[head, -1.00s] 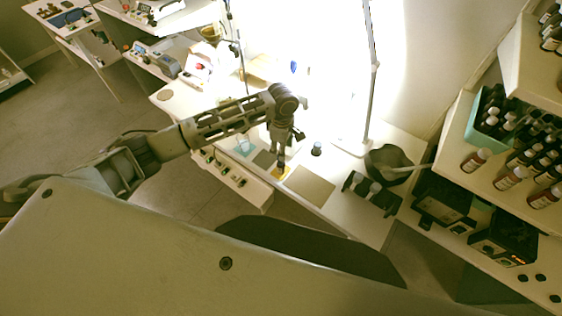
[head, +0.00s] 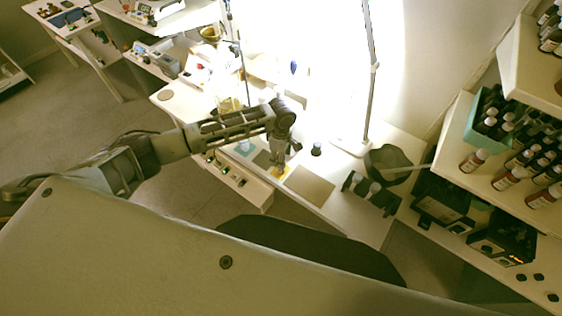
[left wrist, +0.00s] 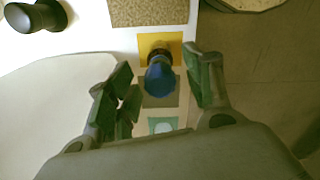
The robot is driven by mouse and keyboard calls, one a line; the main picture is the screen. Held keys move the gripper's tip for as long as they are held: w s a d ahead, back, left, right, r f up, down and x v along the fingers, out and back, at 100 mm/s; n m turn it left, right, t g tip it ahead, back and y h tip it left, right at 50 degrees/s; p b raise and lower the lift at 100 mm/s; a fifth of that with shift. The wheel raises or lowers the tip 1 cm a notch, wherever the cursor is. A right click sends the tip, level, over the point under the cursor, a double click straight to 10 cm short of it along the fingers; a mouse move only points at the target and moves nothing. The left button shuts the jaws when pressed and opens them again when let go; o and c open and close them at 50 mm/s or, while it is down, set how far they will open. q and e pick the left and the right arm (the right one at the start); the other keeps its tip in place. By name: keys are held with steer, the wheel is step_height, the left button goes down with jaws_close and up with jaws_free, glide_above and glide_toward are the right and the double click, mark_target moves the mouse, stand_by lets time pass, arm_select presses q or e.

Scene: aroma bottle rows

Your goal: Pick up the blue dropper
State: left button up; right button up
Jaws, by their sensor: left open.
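The blue dropper (left wrist: 160,77) stands on or over a yellow square (left wrist: 172,40) in the left wrist view. Its blue bulb faces the camera, with a dark part behind it. My left gripper (left wrist: 158,70) is open, with one finger on each side of the dropper and a visible gap to both. In the head view my left gripper (head: 278,160) points down at the yellow square (head: 287,172) and hides most of what is between its fingers. My right gripper is not in view.
A dark bottle (head: 316,149) stands close to the right of the gripper. Grey (head: 264,159) and teal (head: 243,148) squares lie beside the yellow one, and a tan mat (head: 310,186) lies in front.

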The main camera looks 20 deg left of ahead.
arm_select(q)
steer(key=c, duration=0.7)
steer(key=shift+c, duration=0.2)
steer(key=shift+r, duration=0.15)
steer(key=shift+r, duration=4.9)
